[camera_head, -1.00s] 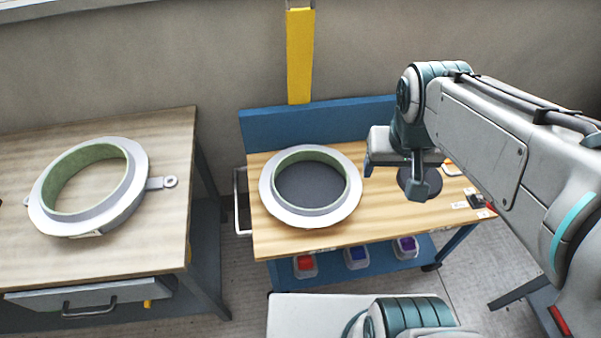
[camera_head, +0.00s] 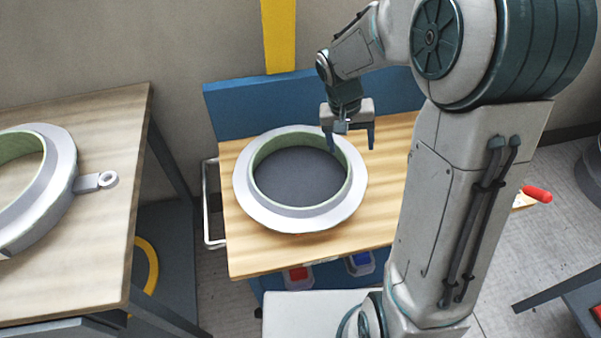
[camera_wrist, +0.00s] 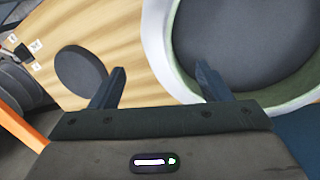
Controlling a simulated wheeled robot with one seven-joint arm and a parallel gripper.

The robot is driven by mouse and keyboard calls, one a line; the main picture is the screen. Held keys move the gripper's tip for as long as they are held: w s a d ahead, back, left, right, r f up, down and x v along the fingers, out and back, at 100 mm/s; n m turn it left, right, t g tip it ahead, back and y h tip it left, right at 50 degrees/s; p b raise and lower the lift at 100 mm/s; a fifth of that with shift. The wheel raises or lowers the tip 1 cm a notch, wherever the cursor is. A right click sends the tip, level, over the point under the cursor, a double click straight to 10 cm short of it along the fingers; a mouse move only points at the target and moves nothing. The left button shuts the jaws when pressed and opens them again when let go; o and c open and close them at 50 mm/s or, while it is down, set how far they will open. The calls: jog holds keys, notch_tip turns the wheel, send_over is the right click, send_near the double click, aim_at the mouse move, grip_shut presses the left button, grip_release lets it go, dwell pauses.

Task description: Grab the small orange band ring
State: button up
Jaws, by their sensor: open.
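I cannot make out a small orange band ring for certain in any view. A large pale ring mould (camera_head: 250,205) with a green inner wall lies on the wooden bench, around a dark grey surface. It also shows at the right of the wrist view (camera_wrist: 158,45). My gripper (camera_head: 352,146) is open above the bench, at the mould's back right edge.
A second ring mould (camera_head: 62,165) lies on the left table (camera_head: 105,240). Part of a yellow hoop (camera_head: 150,262) shows below that table. Red (camera_head: 298,275) and blue (camera_head: 360,262) bins sit under the bench. An orange strip (camera_wrist: 20,125) crosses the wrist view's lower left.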

aim_at(356, 174)
jog(key=b+x, duration=0.1)
jog(key=x, duration=0.6)
jog(key=shift+f, duration=0.4)
jog(key=b+x, duration=0.1)
jog(key=x, duration=0.4)
jog(key=shift+w+d, duration=0.1)
jog(key=shift+d, duration=0.1)
jog(key=c, duration=1.4)
jog(key=shift+r, duration=0.1)
grip_shut()
jog(key=shift+r, duration=0.1)
